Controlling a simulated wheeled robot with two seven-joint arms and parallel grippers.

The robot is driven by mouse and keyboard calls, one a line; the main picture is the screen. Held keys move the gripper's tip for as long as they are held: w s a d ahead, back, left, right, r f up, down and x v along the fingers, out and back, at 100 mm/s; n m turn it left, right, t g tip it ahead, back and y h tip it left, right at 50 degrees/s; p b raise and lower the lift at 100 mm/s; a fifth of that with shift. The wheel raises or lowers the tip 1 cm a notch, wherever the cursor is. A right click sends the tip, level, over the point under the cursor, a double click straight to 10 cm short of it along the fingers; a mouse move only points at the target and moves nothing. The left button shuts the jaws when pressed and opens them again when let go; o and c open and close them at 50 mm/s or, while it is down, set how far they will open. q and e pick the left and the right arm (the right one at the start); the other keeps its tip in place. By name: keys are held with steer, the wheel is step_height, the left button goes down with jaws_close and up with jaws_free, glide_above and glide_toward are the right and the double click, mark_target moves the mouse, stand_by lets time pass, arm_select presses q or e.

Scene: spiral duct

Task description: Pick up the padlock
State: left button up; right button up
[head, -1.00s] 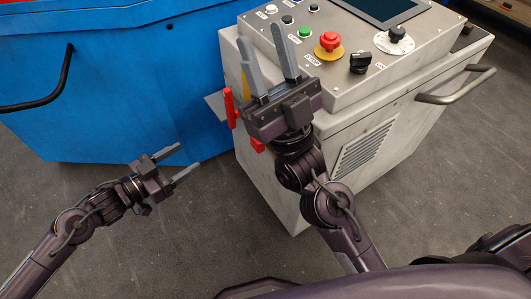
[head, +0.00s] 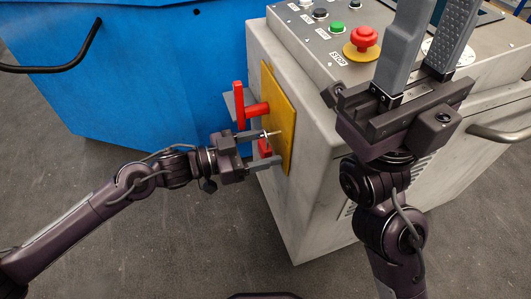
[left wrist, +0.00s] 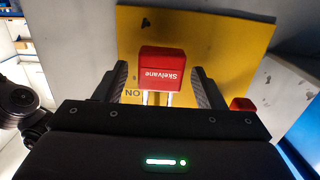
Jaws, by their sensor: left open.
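The red padlock (left wrist: 163,68), marked "Skelvane" upside down in the left wrist view, sits in front of a yellow plate (left wrist: 205,30). Two pale shackle bars show below its body. In the head view the padlock (head: 264,148) is partly hidden by my left gripper (head: 272,148). My left gripper is open, one finger on each side of the padlock, with gaps visible in the left wrist view (left wrist: 160,82). My right gripper (head: 435,30) is open and empty, pointing up in front of the control panel.
A red T-shaped handle (head: 240,107) sticks out from the yellow plate just above my left gripper. The grey cabinet (head: 310,190) carries a panel with a red stop button (head: 365,38). A blue cabinet (head: 150,80) stands at left. The floor in front is clear.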

arm_select(q)
steer(key=shift+w+d, duration=0.1)
steer(key=shift+d, duration=0.25)
steer(key=shift+c, duration=0.4)
steer(key=c, duration=1)
